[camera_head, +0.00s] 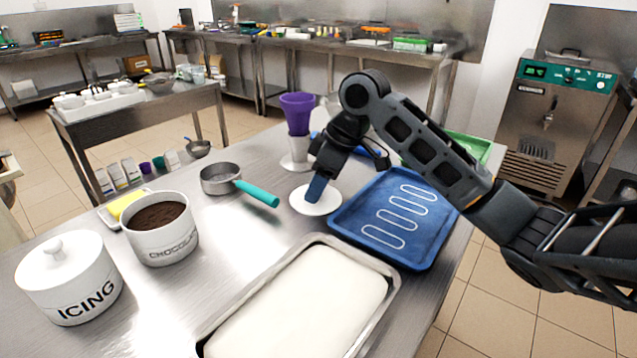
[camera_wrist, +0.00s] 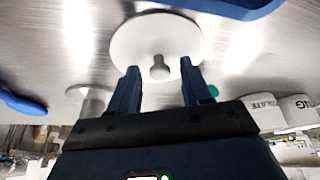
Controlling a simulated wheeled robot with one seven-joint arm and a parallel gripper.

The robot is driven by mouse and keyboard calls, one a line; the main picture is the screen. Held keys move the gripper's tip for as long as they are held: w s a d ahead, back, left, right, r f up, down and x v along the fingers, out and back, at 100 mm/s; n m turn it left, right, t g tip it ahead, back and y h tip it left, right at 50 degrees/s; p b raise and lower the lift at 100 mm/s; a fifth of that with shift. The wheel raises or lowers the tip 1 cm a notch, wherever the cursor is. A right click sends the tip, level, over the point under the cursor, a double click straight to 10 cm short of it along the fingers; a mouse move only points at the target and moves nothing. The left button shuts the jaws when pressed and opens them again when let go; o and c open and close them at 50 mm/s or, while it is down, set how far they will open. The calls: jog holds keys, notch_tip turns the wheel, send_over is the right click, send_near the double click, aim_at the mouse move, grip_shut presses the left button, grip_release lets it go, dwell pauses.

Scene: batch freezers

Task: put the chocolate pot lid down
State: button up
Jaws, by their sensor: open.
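The chocolate pot lid (camera_head: 302,203) is a white disc lying flat on the steel table, beside the blue tray. In the wrist view the lid (camera_wrist: 150,35) shows its round knob (camera_wrist: 160,70) between my fingers. My gripper (camera_head: 316,194) points down over the lid. In the wrist view my gripper (camera_wrist: 158,68) is open, with a gap between the knob and each finger. The white chocolate pot (camera_head: 162,248) stands uncovered at the left, dark brown inside.
A blue tray (camera_head: 425,255) with white outlines lies right of the lid. A saucepan (camera_head: 220,179) with a teal handle is to the left. Purple cups (camera_head: 297,112) stand behind. A white-filled metal tray (camera_head: 300,310) and the lidded icing pot (camera_head: 68,280) are in front.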

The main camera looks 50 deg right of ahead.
jog(key=v, duration=1.2)
jog(key=shift+r, duration=0.2)
